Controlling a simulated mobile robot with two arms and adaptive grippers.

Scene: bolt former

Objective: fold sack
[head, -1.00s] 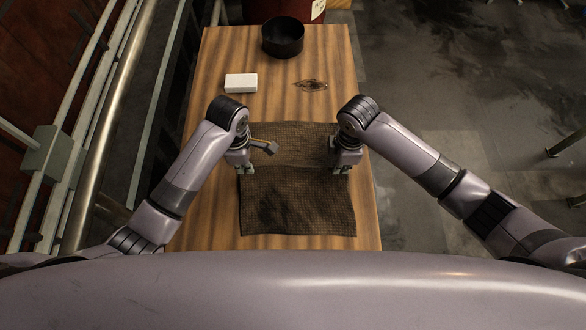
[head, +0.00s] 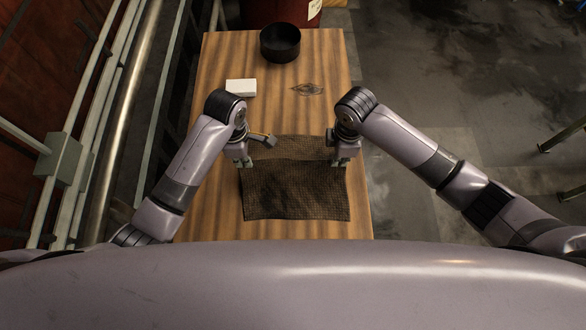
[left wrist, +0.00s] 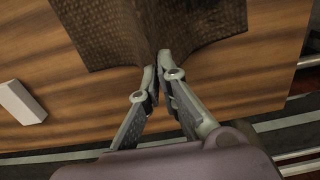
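The dark brown woven sack (head: 295,195) lies on the wooden table (head: 225,215). A line crosses it between my grippers; a narrower strip shows beyond the line and a deeper part on the near side. My left gripper (head: 243,163) is at the sack's left side. In the left wrist view, its fingers (left wrist: 160,72) are together on a pinched edge of the sack (left wrist: 130,30), with cloth spreading to both sides. My right gripper (head: 340,162) is at the opposite end of the line and appears shut on the sack's right side; its fingertips show small.
A white block (head: 241,87) and a black round pan (head: 280,43) stand on the far part of the table. The block also shows in the left wrist view (left wrist: 20,102). A dark mark lies right of it. Pipes and rails run along the left.

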